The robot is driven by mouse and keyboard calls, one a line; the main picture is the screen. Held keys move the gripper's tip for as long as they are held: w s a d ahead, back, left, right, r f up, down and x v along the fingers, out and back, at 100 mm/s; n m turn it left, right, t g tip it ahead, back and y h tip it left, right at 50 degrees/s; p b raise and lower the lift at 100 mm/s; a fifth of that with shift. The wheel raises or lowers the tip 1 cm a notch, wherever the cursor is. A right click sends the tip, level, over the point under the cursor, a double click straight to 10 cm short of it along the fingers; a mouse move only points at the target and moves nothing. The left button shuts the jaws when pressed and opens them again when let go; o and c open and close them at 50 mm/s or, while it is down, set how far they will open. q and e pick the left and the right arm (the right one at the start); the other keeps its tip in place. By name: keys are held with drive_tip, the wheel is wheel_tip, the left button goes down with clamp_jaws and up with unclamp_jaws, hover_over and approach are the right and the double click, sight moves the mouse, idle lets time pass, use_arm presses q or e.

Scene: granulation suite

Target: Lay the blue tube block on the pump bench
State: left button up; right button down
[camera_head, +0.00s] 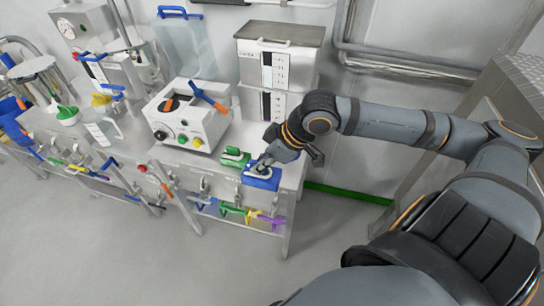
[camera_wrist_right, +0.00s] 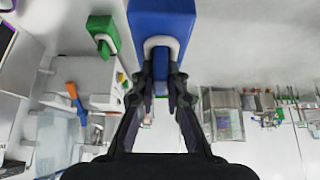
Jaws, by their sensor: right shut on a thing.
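The blue tube block (camera_head: 262,182) is at the right front corner of the pump bench (camera_head: 212,168). I cannot tell whether the block's underside touches the bench top. A green block (camera_head: 235,157) sits just behind and left of it, and shows in the right wrist view too (camera_wrist_right: 103,34). My left gripper is out of view.
A white pump unit (camera_head: 190,122) with an orange and blue handle stands left of the blocks. A steel control cabinet (camera_head: 275,70) rises behind. The floor in front (camera_head: 110,250) is clear.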

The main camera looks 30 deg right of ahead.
drive_tip(key=w+d+f, duration=0.3)
drive_tip(key=f, duration=0.1)
drive_tip(key=w+d+f, duration=0.3)
drive_tip(key=d+f, duration=0.1)
drive_tip(key=w+d+f+b, duration=0.1)
drive_tip(key=w+d+f, duration=0.1)
drive_tip(key=d+f, duration=0.1)
drive_tip(key=shift+w+d+f, duration=0.2)
drive_tip(key=shift+f, duration=0.25)
drive_tip(key=shift+w+d+f, duration=0.15)
drive_tip(key=shift+w+f, duration=0.05)
drive_tip(key=shift+f, duration=0.4)
drive_tip(key=shift+f, duration=0.2)
drive_tip(key=c, duration=1.4)
unclamp_jaws()
